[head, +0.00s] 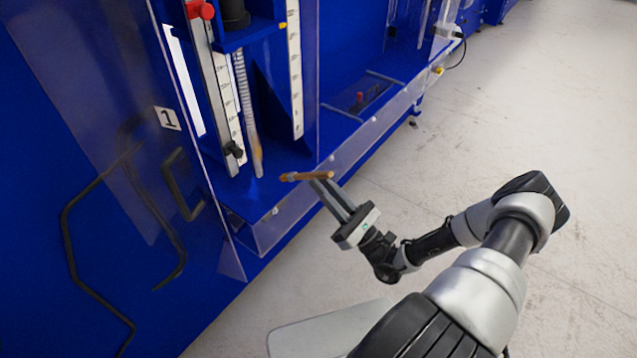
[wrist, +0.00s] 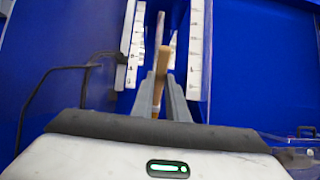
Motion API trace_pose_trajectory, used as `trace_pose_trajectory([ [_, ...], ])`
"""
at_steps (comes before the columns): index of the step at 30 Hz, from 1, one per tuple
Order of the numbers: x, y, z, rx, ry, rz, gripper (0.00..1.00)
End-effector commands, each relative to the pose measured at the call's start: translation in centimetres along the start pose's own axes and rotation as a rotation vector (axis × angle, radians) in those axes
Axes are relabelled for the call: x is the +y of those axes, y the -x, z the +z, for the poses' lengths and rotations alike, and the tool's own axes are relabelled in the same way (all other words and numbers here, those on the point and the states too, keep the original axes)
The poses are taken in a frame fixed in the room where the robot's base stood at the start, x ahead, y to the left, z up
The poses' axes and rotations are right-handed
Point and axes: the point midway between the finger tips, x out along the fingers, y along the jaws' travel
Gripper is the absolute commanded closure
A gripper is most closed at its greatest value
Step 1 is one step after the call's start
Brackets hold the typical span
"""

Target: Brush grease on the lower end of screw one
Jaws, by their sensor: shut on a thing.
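My gripper (head: 321,182) is shut on a wooden-handled brush (head: 308,177). The brush lies nearly level across the fingertips, its head toward the left. In the wrist view the brush (wrist: 163,65) stands between the two fingers and points at the machine. Screw one (head: 246,105) is the upright threaded rod in the bay beside the panel marked 1. Its lower end (head: 257,157) looks tan-brown. The brush head is to the right of and below this end in the head view, apart from it. In the wrist view the brush partly hides what stands behind it.
White scales (head: 296,80) stand on both sides of the screw. A clear door (head: 150,100) with a black handle (head: 182,185) stands open at left. A low clear guard (head: 300,205) runs along the bay's front edge. Open floor (head: 520,110) lies to the right.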

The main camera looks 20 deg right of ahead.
Motion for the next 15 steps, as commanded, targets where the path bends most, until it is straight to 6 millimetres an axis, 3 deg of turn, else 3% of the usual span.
trace_pose_trajectory([
  [15, 0.1, -4.5, -3.1, -0.002, 0.0, 0.001, 1.0],
])
